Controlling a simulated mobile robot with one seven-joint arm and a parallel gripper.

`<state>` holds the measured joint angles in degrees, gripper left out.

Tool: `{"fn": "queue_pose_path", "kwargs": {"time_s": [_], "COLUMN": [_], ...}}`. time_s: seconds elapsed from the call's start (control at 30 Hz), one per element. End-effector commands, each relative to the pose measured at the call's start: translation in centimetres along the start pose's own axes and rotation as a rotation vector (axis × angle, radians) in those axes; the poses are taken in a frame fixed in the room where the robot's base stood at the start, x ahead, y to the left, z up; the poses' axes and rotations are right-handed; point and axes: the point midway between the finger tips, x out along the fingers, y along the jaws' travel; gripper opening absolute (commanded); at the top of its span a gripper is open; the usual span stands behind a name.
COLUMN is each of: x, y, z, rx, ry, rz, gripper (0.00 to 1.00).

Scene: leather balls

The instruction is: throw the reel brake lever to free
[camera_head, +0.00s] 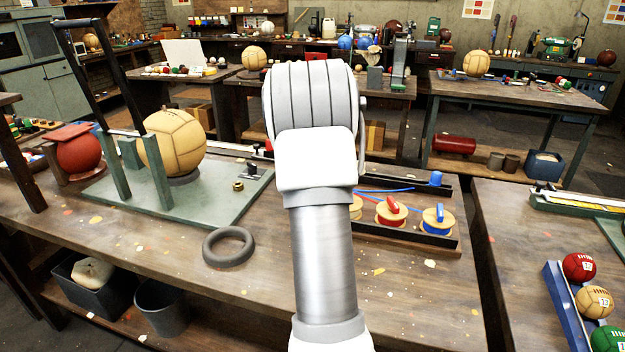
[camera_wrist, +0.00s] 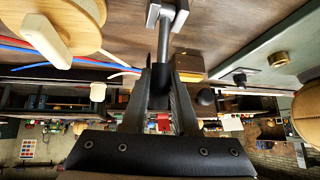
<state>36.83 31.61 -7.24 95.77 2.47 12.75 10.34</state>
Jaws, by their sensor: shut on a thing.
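In the wrist view, a grey metal lever (camera_wrist: 163,42) rises from a pale forked bracket (camera_wrist: 166,13) on the wooden bench. My gripper (camera_wrist: 162,72) is shut on the lever's end, which is dark and partly hidden between the fingers. A wooden reel (camera_wrist: 75,12) with a cream peg is to the left in the wrist view. In the head view, my arm hides the lever and the gripper. A red-wound reel (camera_head: 391,212) and a blue-wound reel (camera_head: 438,220) sit in a dark rack right of my arm.
A brass block (camera_wrist: 190,66) is close beside the fingers. A tan ball (camera_head: 173,143) stands on a green plate (camera_head: 115,193) with upright posts at left. A dark ring (camera_head: 228,246) lies on the bench front. A rack of numbered balls (camera_head: 578,267) is at right.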

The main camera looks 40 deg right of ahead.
Motion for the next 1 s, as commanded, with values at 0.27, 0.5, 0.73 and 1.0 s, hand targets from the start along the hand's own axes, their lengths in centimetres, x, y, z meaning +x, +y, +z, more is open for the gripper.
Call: {"fn": "queue_pose_path", "kwargs": {"time_s": [0.27,0.5,0.73,1.0], "x": [0.1,0.0,-0.2,-3.8], "y": [0.1,0.0,0.0,-0.1], "z": [-0.2,-0.1,-0.1,-0.2], "rx": [0.003,0.002,0.001,0.001], "ry": [0.005,0.003,0.002,0.005], "rz": [0.000,0.000,0.000,-0.001], "gripper": [0.34,0.57,0.57,0.57]}}
